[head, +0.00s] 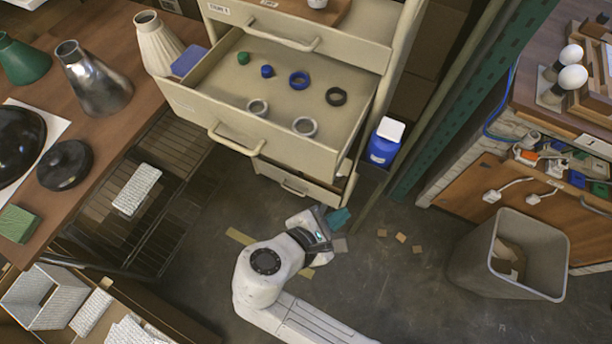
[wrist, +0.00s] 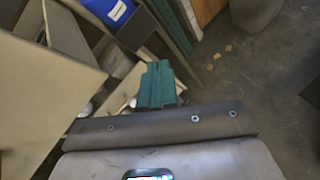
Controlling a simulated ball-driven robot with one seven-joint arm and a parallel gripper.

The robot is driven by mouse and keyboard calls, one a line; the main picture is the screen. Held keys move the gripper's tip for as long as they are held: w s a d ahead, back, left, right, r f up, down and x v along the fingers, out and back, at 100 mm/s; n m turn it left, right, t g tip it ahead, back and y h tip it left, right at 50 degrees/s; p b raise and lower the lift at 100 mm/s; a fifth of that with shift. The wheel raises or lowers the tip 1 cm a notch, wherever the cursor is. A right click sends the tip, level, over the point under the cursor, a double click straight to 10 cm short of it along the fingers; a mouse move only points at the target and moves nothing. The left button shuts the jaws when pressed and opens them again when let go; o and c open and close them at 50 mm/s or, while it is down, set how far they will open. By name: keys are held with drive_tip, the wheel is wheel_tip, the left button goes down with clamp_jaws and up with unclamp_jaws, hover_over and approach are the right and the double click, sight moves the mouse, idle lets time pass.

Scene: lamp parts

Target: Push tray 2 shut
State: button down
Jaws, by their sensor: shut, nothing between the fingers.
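A beige cabinet has a drawer (head: 210,118) pulled far out in the head view, holding several coloured rings and caps. I take it for tray 2, but its own label is not legible. Below it, a lower drawer (head: 296,186) stands partly out. My gripper (head: 340,219), with teal fingers, is low over the floor, in front and to the right of the lower drawer, apart from both drawers. In the wrist view, the fingers (wrist: 158,84) are together and empty. A beige drawer panel (wrist: 45,85) fills the left there.
A blue container with a white lid (head: 385,142) stands right of the cabinet by a green post (head: 455,100). A grey bin (head: 510,255) is on the floor at right. Small wooden blocks (head: 401,237) lie between. A wire rack (head: 150,200) is at left.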

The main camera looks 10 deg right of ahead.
drive_tip(key=a+r+n+t+h, duration=0.1)
drive_tip(key=a+r+n+t, duration=0.3)
drive_tip(key=a, duration=0.5)
drive_tip(key=n+t+b, duration=0.2)
drive_tip(key=n+t, duration=0.2)
drive_tip(key=n, duration=0.1)
approach(302, 159)
drive_tip(key=p+x, duration=0.1)
drive_tip(key=x, duration=0.6)
drive_tip(key=shift+f, duration=0.1)
drive_tip(key=p+x, duration=0.1)
drive_tip(key=x, duration=1.7)
drive_tip(key=shift+w+d+f, duration=0.1)
drive_tip(key=shift+w+d, duration=0.1)
drive_tip(key=shift+w, duration=0.1)
drive_tip(key=shift+w+d, duration=0.4)
drive_tip(key=shift+w, duration=0.25)
drive_tip(key=shift+w+d+r, duration=0.1)
drive_tip(key=shift+d+r, duration=0.05)
drive_tip(key=shift+r, duration=0.1)
drive_tip(key=shift+m, duration=0.3)
